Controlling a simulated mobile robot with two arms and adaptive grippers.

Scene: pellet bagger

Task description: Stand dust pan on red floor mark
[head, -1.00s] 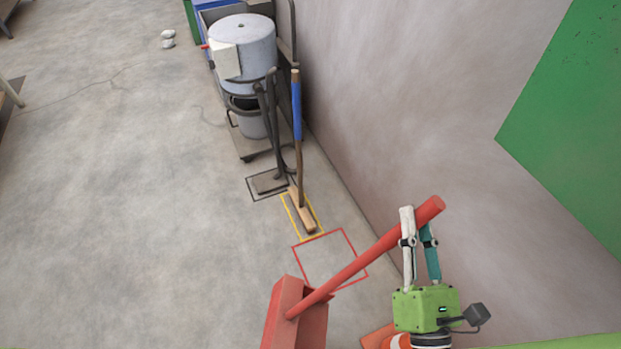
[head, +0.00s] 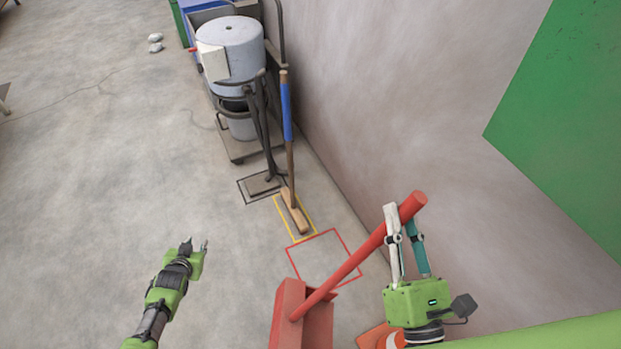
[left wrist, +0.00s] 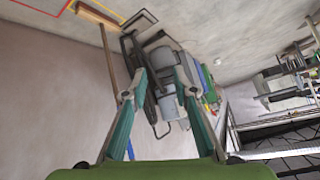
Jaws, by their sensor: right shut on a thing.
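The red dust pan (head: 289,318) has a long red handle that slants up to the right in the head view. My right gripper (head: 405,213) is shut on the handle near its top end. The pan part is at the bottom of the view, on the near side of the red floor mark (head: 318,233). The handle crosses over the mark's near corner. I cannot tell whether the pan touches the floor. My left gripper (head: 195,245) is empty over bare floor at the left. Its fingers stand apart in the left wrist view (left wrist: 157,80).
A broom (head: 293,208) stands on a yellow floor mark just beyond the red one. A dark long-handled tool (head: 264,182) stands on a black mark. A grey drum vacuum (head: 230,45) is behind them. The wall runs along the right.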

